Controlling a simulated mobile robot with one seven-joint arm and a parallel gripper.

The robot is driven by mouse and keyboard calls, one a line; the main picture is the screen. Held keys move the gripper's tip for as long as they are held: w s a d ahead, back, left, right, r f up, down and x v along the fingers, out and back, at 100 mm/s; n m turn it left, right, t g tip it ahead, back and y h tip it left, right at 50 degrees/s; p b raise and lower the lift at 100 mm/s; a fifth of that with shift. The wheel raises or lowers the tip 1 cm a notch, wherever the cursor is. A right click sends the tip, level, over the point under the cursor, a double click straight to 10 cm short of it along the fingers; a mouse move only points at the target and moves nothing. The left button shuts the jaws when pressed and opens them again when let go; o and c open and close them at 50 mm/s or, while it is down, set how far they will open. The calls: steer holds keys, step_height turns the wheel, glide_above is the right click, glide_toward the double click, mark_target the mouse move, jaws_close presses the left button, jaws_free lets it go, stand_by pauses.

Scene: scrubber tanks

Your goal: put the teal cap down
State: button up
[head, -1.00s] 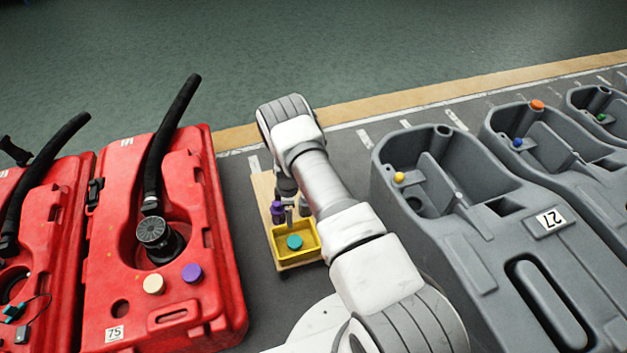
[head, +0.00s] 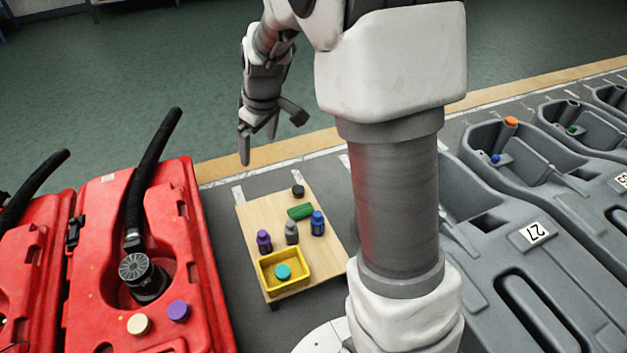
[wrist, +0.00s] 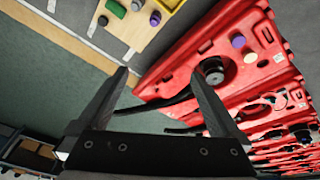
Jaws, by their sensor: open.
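The teal cap (head: 283,271) lies inside the yellow tray (head: 262,278), which stands at the near end of a small wooden board (head: 254,225). My gripper (head: 258,160) is raised above and beyond the board in the head view, apart from the cap. In the wrist view my gripper (wrist: 160,78) has its two fingers spread with nothing between them. The yellow tray shows only in part at the top edge of the wrist view (wrist: 168,5), and the cap cannot be made out there.
Purple (head: 264,241), grey (head: 291,232) and blue (head: 317,223) bottles, a green block (head: 301,212) and a dark cap (head: 298,191) stand on the board. Red tanks (head: 190,250) are at left, one with purple and cream caps. Grey tanks (head: 490,270) are at right.

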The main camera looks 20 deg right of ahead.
steer(key=s+r+m+t, duration=0.1)
steer(key=s+r+m, duration=0.2)
steer(key=s+r, duration=0.8)
steer(key=s+d+r+m+t+h, duration=0.1)
steer(key=s+m, duration=0.3)
steer(key=s, duration=1.1)
steer(key=shift+d+r+t, duration=0.15)
steer(key=shift+d+t, duration=0.1)
steer(key=shift+t, duration=0.05)
steer(key=shift+s, duration=0.1)
